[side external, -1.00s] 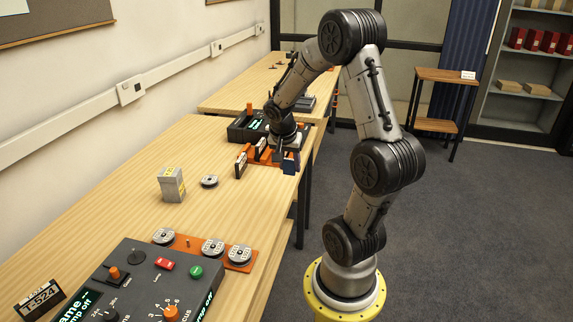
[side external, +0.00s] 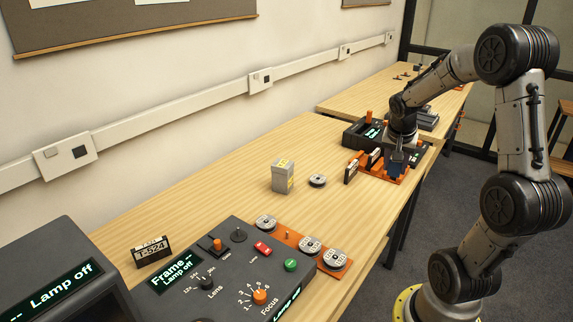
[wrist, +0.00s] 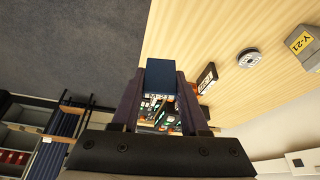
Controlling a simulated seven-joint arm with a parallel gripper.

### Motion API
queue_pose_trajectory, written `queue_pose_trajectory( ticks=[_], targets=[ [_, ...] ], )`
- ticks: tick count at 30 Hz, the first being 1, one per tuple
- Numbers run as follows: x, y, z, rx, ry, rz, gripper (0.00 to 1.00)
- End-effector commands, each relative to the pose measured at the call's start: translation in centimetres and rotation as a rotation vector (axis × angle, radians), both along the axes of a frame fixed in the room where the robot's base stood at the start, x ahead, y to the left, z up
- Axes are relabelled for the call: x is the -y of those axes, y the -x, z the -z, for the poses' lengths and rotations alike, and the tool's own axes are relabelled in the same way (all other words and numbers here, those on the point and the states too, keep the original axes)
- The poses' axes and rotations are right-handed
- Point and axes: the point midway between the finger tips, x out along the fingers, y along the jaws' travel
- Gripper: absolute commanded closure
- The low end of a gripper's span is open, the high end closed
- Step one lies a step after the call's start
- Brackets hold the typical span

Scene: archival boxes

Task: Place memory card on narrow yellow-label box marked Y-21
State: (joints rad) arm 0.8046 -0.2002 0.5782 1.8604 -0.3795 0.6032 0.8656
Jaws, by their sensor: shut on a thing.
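My gripper (side external: 400,146) is shut on a dark blue memory card (side external: 396,164), above the front of an orange rack (side external: 380,177). In the wrist view the card (wrist: 161,76) sits between the two fingertips. The box marked Y-21 (side external: 283,180) is a narrow grey upright box with a yellow label. It stands on the wooden table to the left of my gripper, apart from it. In the wrist view the Y-21 box (wrist: 306,45) is at the upper right, with its label readable.
A round grey reel (side external: 317,180) lies between the box and the rack. Dark upright cards (side external: 352,172) stand at the rack. A control console (side external: 235,275), an orange plate with several reels (side external: 330,268) and a T-524 block (side external: 150,252) are nearer the camera.

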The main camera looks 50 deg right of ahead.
Motion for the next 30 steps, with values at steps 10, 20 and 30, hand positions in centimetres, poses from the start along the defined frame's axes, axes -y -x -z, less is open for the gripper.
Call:
queue_pose_trajectory(
  ticks=[10,20,30],
  targets=[
    [-4.0,-13.8,-6.1,0.0,0.001,-0.404,1.0],
    [-9.9,-21.3,-7.7,-0.003,-0.001,-0.586,1.0],
    [-9.1,-25.5,-5.5,-0.004,-0.001,-0.605,1.0]
  ],
)
